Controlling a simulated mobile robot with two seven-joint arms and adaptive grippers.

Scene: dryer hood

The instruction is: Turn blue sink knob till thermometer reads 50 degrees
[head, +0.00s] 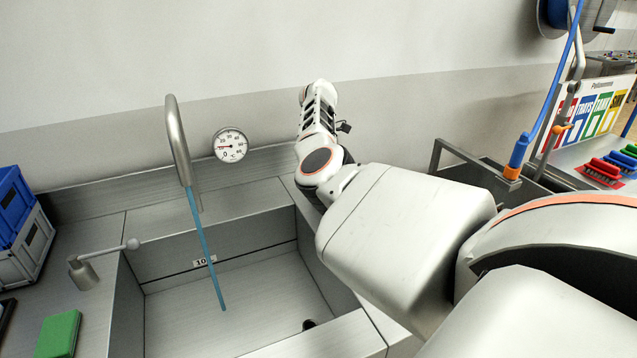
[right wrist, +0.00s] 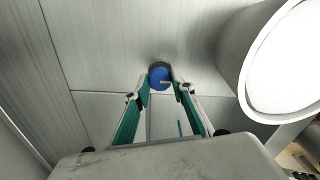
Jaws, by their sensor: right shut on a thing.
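The blue sink knob (right wrist: 160,75) shows in the right wrist view, set against the grey metal surface. My right gripper (right wrist: 163,84) is shut on it, with one green-lined finger on each side. In the head view my right arm hides the knob and the fingertips. The round white thermometer (head: 230,146) is on the wall behind the sink (head: 215,225); its red needle points left to the low part of the scale, but the exact reading is too small to tell. A blue stream of water (head: 206,247) runs from the grey faucet (head: 179,141). My left gripper is not in view.
A lever with a ball end (head: 95,264) and a green block (head: 58,334) are left of the sink. Blue and grey crates (head: 30,246) stand at the far left. A blue hose (head: 550,100) hangs at the right near red brushes (head: 600,170).

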